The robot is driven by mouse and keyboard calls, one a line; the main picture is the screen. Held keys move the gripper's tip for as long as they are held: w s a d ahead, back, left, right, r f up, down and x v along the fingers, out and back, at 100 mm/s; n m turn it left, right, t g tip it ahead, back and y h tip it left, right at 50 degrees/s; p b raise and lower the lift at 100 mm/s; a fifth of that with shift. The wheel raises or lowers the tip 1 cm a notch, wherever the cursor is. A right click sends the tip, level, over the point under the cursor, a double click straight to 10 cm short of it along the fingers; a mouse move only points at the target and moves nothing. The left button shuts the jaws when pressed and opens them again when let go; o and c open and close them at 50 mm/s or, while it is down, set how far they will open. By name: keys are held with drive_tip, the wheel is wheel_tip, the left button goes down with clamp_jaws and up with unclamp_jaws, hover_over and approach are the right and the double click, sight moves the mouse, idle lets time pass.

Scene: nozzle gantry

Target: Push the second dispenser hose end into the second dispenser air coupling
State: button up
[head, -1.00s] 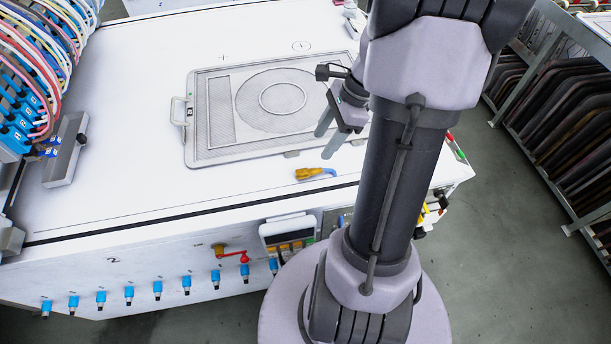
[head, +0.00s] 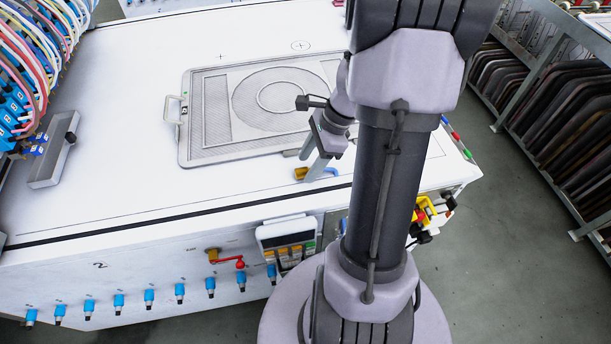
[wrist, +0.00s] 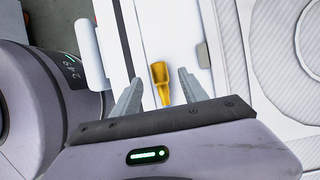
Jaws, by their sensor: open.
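A yellow-brown fitting (head: 300,174) with a short blue tube (head: 324,172) lies on the white table top, near its front edge. In the wrist view the fitting (wrist: 160,80) shows between the two fingers, and no grip on it is visible. My gripper (head: 313,168) is open, with its fingers pointing down beside the fitting. Many coloured hoses run into a bank of blue couplings (head: 8,122) at the far left. A row of blue connectors (head: 149,297) hangs along the table's front face. I cannot tell which is the second dispenser coupling or hose end.
A framed plate with a ring pattern (head: 217,150) lies on the table behind my gripper. A grey block (head: 52,160) stands at the left. A red-handled valve (head: 228,260) and a control box (head: 286,236) sit on the front face. Racks (head: 560,120) stand at the right.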

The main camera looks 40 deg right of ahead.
sight(299, 170)
drive_tip(key=shift+w+a+f, duration=0.1)
drive_tip(key=shift+a+f, duration=0.05)
drive_tip(key=shift+f, duration=0.45)
drive_tip(key=shift+r, duration=0.15)
clamp_jaws()
drive_tip(key=shift+r+p, duration=0.45)
drive_tip(key=shift+r, duration=0.15)
wheel_tip(299, 170, up, 3)
drive_tip(key=shift+f+p, duration=0.1)
drive_tip(key=shift+p, duration=0.8)
drive_tip(key=s+d+r+p, duration=0.1)
drive_tip(key=s+d+p, duration=0.3)
drive_tip(key=s, duration=1.1)
drive_tip(key=shift+d, duration=0.5)
